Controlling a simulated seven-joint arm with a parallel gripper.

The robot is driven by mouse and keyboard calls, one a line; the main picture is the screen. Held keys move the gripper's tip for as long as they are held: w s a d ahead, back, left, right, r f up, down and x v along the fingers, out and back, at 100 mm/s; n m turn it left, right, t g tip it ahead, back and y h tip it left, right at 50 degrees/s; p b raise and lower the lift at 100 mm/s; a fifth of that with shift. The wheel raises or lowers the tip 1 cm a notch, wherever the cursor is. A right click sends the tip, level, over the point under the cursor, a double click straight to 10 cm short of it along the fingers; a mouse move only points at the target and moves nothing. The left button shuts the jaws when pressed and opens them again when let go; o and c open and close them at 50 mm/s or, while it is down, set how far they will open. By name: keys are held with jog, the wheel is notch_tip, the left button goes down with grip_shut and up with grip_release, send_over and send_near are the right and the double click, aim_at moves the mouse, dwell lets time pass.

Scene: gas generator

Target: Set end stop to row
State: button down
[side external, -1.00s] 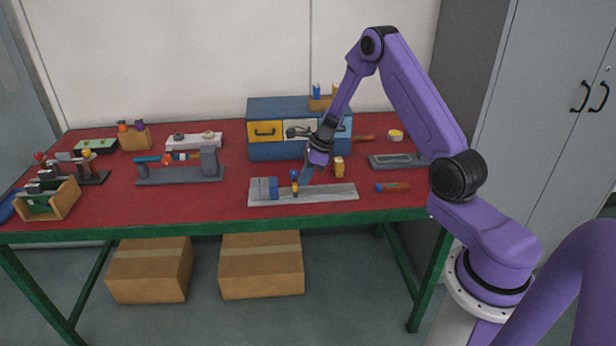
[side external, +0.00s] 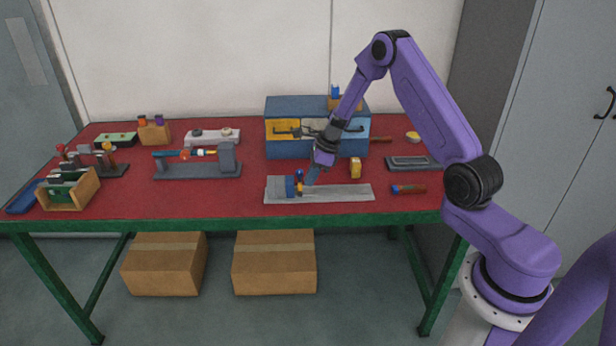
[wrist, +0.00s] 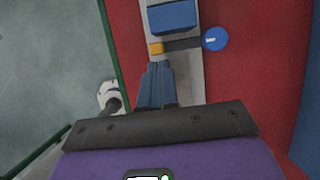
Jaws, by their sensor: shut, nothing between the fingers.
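A flat grey rail fixture (side external: 345,193) lies near the table's front edge. A blue block (side external: 284,188) sits at its left end. Just right of the block is a small orange slider (side external: 299,189) with a dark arm and a round blue knob (side external: 299,174), which looks like the end stop. In the wrist view, the orange slider (wrist: 155,48) lies close to the blue block (wrist: 172,17), and the knob (wrist: 215,38) sticks out to the right. My gripper (wrist: 158,66) is shut and empty, its tips right behind the slider. I cannot tell whether they touch.
A blue drawer cabinet (side external: 290,149) stands behind the rail. A small yellow block (side external: 355,168) and a red-handled piece (side external: 408,189) lie to the right. A grey stand with a coloured rod (side external: 195,168) is at left. The rail's right part is clear.

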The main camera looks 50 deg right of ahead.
jog(key=shift+s+d, duration=1.15)
jog(key=shift+d, duration=0.1)
jog(key=v, duration=1)
jog(key=x, duration=0.9)
jog(key=shift+s+f, duration=0.1)
jog(key=shift+w+a+f, duration=0.15)
jog(key=shift+w+a, duration=0.35)
jog(key=shift+w, duration=0.05)
jog(key=shift+w+a+f, duration=0.15)
jog(key=shift+w+a, duration=0.35)
jog(key=shift+w, duration=0.05)
jog(key=shift+w+a, duration=0.45)
jog(key=shift+a, duration=0.1)
jog(key=shift+w+a, duration=0.5)
jog(key=shift+w, duration=0.1)
